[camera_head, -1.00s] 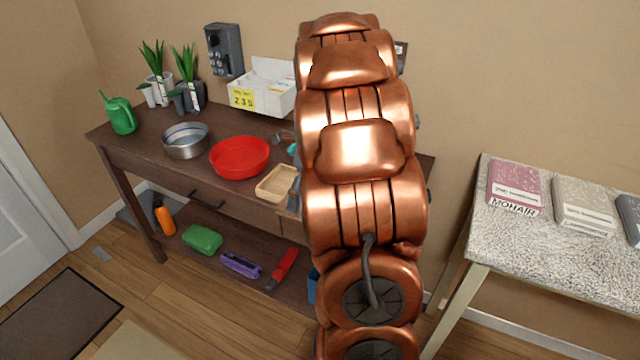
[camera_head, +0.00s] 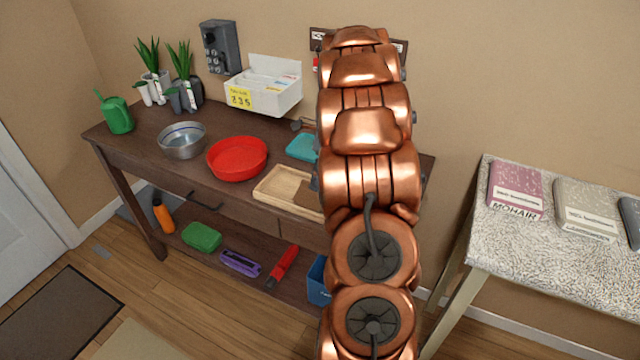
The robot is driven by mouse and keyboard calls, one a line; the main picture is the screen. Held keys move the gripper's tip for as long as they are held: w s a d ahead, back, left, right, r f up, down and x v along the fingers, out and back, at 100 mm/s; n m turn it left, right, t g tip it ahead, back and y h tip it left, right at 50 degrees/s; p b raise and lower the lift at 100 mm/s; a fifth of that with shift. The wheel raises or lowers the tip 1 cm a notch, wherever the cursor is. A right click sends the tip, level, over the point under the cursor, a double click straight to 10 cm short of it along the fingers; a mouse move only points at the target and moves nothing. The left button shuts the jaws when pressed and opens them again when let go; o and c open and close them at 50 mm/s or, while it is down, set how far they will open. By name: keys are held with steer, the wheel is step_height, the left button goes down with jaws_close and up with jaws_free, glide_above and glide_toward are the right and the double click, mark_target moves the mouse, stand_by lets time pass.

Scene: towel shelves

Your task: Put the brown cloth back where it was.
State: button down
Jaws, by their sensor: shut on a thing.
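My copper-coloured arm (camera_head: 368,175) rises through the middle of the head view and hides much of the right part of the dark wooden table (camera_head: 150,150). My gripper is hidden behind the arm, so its hold does not show. A light wooden tray (camera_head: 275,186) lies at the table's front edge, just left of the arm. A flat brown patch (camera_head: 309,196) shows at the tray's right end, partly covered by the arm. I cannot tell whether this patch is the brown cloth.
A blue bin (camera_head: 319,283) is below. At the right, a speckled table (camera_head: 540,262) carries a pink pack (camera_head: 516,187) and beige pack (camera_head: 586,207).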

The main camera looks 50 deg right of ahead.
steer(key=shift+s+x, duration=0.25)
steer(key=shift+x, duration=0.95)
steer(key=shift+w+d+f, duration=0.15)
steer(key=shift+f, duration=0.3)
steer(key=c, duration=1.2)
jaws_free()
steer(key=o, duration=1)
steer(key=shift+r, duration=0.2)
steer(key=shift+c, duration=0.2)
steer(key=shift+d+r, duration=0.1)
steer(key=shift+r, duration=0.05)
steer(key=v, duration=1.1)
steer(key=shift+d+r, duration=0.15)
steer(key=shift+r, duration=0.2)
